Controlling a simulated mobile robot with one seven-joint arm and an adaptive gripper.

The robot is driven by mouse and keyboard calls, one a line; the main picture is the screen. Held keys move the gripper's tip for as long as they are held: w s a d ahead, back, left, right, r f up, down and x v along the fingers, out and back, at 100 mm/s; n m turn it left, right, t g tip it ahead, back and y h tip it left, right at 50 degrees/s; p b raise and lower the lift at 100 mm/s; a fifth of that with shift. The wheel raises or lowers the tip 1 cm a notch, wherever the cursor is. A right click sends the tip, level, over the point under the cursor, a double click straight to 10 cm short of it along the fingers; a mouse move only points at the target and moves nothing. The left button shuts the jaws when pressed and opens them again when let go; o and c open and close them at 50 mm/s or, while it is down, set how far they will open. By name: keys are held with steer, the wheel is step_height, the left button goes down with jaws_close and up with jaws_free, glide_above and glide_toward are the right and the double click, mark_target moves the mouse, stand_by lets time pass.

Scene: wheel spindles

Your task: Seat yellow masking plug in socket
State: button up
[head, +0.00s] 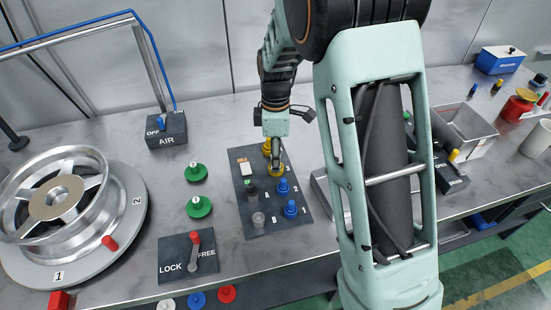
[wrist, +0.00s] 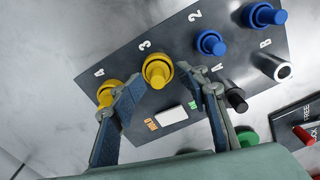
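Two yellow plugs show on the dark board (wrist: 245,60). One yellow plug (wrist: 157,72) sits at the mark 3, and the other yellow plug (wrist: 106,92) sits at the mark 4, partly behind my left finger. My gripper (wrist: 163,88) is open, with nothing held. Its fingertips lie either side of the plug at 3 in the wrist view; I cannot tell the height gap or any contact. In the head view my gripper (head: 274,160) hangs over the far part of the board and partly hides the yellow plugs.
Beside them on the board are two blue plugs (wrist: 210,42), a black plug (wrist: 236,101) at A and a pale cylinder (wrist: 278,68) at B. A lock lever panel (head: 188,258), green knobs (head: 199,206) and a wheel (head: 60,205) stand to the left.

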step_height(320, 180, up, 11)
steer(key=shift+r, duration=0.15)
steer(key=shift+w, duration=0.1)
stand_by(0.3)
